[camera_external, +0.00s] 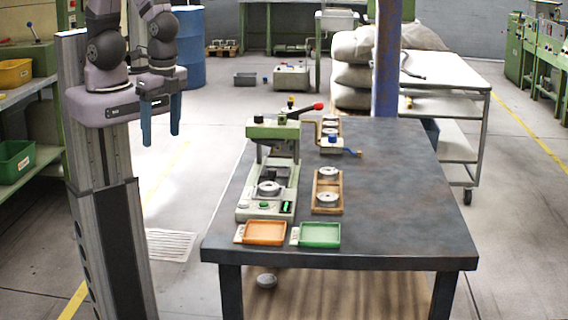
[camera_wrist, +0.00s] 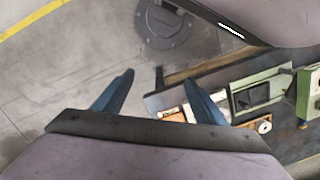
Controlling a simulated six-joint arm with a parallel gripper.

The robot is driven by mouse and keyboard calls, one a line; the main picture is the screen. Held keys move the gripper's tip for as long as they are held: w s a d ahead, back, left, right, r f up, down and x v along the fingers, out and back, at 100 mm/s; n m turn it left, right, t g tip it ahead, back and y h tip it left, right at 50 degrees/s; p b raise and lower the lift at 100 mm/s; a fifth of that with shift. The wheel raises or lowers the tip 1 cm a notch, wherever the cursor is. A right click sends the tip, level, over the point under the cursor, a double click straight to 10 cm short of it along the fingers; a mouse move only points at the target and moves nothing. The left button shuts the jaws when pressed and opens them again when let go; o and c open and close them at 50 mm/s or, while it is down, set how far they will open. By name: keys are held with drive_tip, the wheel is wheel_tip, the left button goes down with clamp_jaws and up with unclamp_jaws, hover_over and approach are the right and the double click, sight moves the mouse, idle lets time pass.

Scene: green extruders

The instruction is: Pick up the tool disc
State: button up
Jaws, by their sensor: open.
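Several grey discs are in view, and I cannot tell which one is the tool disc. One disc (camera_external: 268,187) sits on the green and grey press (camera_external: 272,135) on the table. Two more, a rear disc (camera_external: 328,172) and a front disc (camera_external: 327,198), lie in a wooden tray (camera_external: 340,187) right of the press. Another grey disc (camera_external: 266,280) lies low under the table's front edge. My gripper (camera_external: 160,118) is open and empty, raised left of the table and apart from all discs. Its blue fingers also show spread in the wrist view (camera_wrist: 158,77).
An orange tray (camera_external: 265,232) and a green tray (camera_external: 319,235) stand at the front of the dark table (camera_external: 410,210). The press has a red-tipped lever (camera_external: 318,106). A small device (camera_external: 335,145) stands behind the wooden tray. The table's right side is clear.

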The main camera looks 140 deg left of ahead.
drive_tip(key=s+a+f+n+g+h+b, duration=0.15)
drive_tip(key=a+f+n, duration=0.25)
drive_tip(key=a+f, duration=0.4)
drive_tip(key=w+a+f+n, duration=0.1)
drive_tip(key=a+f, duration=0.1)
drive_tip(key=a, duration=0.3)
drive_tip(key=w+a+f+t+b, duration=0.1)
drive_tip(key=w+a, duration=0.1)
drive_tip(key=a, duration=0.2)
drive_tip(key=w+a+f+n, duration=0.1)
drive_tip(key=a+f, duration=0.1)
drive_tip(key=a, duration=0.3)
drive_tip(key=shift+w+a+f+n+t+y+b, duration=0.15)
drive_tip(key=shift+a+f+n+t+y+b, duration=0.1)
drive_tip(key=shift+a+f+n+t+b, duration=0.1)
wheel_tip(320, 180, up, 2)
drive_tip(key=m+t+y, duration=0.1)
hover_over(269, 185)
drive_tip(key=shift+a+r, duration=0.2)
drive_tip(key=shift+m, duration=0.25)
drive_tip(key=shift+f, duration=0.15)
drive_tip(key=shift+f+p, duration=0.4)
drive_tip(key=shift+f, duration=0.55)
drive_tip(key=shift+d+f, duration=0.1)
